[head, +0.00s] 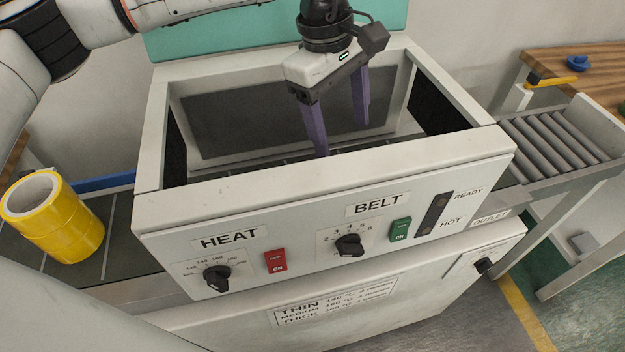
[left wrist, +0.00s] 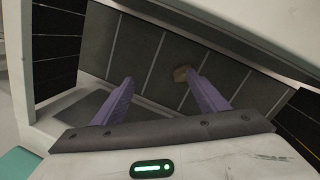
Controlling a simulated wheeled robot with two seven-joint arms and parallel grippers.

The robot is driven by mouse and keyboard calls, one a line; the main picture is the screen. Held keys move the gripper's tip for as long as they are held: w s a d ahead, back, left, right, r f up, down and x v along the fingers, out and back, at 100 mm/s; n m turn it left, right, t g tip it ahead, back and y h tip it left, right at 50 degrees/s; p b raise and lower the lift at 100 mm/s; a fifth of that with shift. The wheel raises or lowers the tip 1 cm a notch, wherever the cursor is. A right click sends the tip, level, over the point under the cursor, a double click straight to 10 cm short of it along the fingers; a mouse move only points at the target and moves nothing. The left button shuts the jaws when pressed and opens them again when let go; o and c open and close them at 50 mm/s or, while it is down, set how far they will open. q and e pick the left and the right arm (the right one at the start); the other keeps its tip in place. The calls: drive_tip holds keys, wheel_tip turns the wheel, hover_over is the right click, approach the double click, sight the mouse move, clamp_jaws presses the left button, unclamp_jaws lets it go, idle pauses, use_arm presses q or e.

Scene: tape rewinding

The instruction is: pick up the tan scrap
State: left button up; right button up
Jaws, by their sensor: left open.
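The tan scrap (left wrist: 181,74) shows in the left wrist view as a small brown piece on the dark slatted belt (left wrist: 140,48). It lies by the tip of the right-hand purple finger, which hides part of it; I cannot tell whether they touch. My left gripper (head: 342,125) reaches down from above into the open top of the white machine (head: 320,175), its two purple fingers apart. In the left wrist view the left gripper (left wrist: 158,78) is open with bare belt between its fingers. The scrap is hidden in the head view. My right gripper is not in view.
The machine's walls surround my gripper, with dark strip curtains (head: 436,105) at the end. The front panel has a red HEAT switch (head: 275,261) and green BELT switch (head: 400,229). Yellow tape rolls (head: 70,232) stand on the belt at left. An outlet roller conveyor (head: 555,140) is at right.

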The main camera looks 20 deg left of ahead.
use_arm(q)
drive_tip(key=a+f, duration=0.1)
drive_tip(key=a+f+y, duration=0.1)
drive_tip(key=f, duration=0.1)
drive_tip(key=s+a+f+y, duration=0.1)
drive_tip(key=a+f, duration=0.1)
drive_tip(key=shift+g, duration=0.4)
wheel_tip(320, 180, down, 4)
drive_tip(key=shift+s+r+p, duration=0.1)
drive_tip(key=shift+r+p, duration=0.05)
drive_tip(key=shift+p, duration=0.15)
drive_tip(key=shift+s+d+f+p, duration=0.1)
drive_tip(key=shift+s+f+p, duration=0.15)
drive_tip(key=shift+f, duration=1.25)
drive_tip(key=shift+s+d+f+p, duration=0.1)
drive_tip(key=shift+s+f+p, duration=0.1)
drive_tip(key=shift+f, duration=1.25)
drive_tip(key=c, duration=1.1)
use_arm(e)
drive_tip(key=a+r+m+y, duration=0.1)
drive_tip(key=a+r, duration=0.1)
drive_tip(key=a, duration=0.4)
